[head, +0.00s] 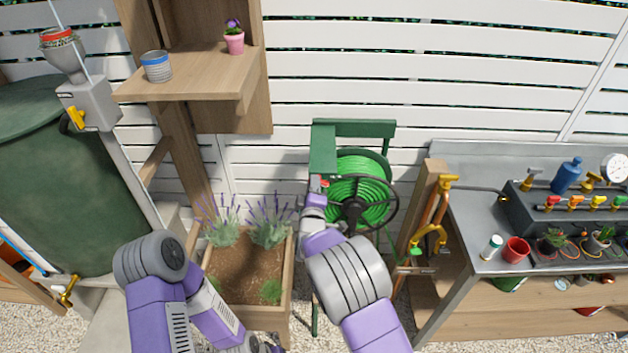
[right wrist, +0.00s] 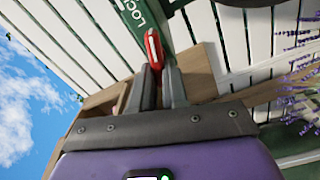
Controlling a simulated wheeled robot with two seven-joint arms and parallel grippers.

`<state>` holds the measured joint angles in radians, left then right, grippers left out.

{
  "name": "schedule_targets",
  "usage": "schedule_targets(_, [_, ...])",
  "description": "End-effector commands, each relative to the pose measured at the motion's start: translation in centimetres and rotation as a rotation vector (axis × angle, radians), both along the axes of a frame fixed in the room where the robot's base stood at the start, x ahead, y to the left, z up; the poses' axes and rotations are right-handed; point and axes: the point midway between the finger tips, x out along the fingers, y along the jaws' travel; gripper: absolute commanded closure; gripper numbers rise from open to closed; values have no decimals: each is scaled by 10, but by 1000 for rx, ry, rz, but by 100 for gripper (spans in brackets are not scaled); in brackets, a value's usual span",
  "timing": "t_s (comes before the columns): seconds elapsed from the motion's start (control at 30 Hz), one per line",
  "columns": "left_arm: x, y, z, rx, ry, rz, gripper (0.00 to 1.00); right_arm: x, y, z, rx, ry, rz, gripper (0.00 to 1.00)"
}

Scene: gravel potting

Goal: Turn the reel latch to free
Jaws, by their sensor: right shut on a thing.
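The reel latch is a red lever (right wrist: 153,50) on a green plate (right wrist: 135,15) with white lettering, partly cut off, in the right wrist view. In the head view a small bit of red latch (head: 325,183) shows at the left side of the green hose reel (head: 365,165). My right gripper (right wrist: 156,82) is shut on the red lever, with a grey finger on each side of it. In the head view my right gripper (head: 316,187) is at the reel's left side and hides most of the latch. My left arm is low at the left, its fingers out of the frame.
A planter (head: 288,275) with lavender stands left of the reel, under a wooden shelf (head: 190,80). A dark handwheel (head: 356,205) sits on the reel's front. A workbench (head: 455,235) with valves and pots is to the right. A green barrel (head: 60,190) is far left.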

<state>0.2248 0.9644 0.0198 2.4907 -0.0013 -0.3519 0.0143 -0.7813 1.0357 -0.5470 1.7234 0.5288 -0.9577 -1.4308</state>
Motion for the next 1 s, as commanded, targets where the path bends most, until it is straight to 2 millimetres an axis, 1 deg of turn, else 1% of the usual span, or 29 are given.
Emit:
schedule_targets(0.03, [0, 0, 4, 0, 0, 0, 57, 1, 1, 3, -41, -4, 1, 100])
schedule_targets(0.2, [0, 0, 9, 0, 0, 0, 57, 1, 1, 1, -159, -5, 0, 100])
schedule_targets(0.4, [0, 0, 13, 0, 0, 0, 57, 1, 0, -1, -254, -5, -1, 100])
schedule_targets(0.63, [0, 0, 14, 0, 0, 0, 57, 1, 0, -2, -306, -5, -1, 100])
schedule_targets(1.0, [0, 0, 15, 0, 0, 0, 57, 1, 0, -2, -318, -6, -3, 100])
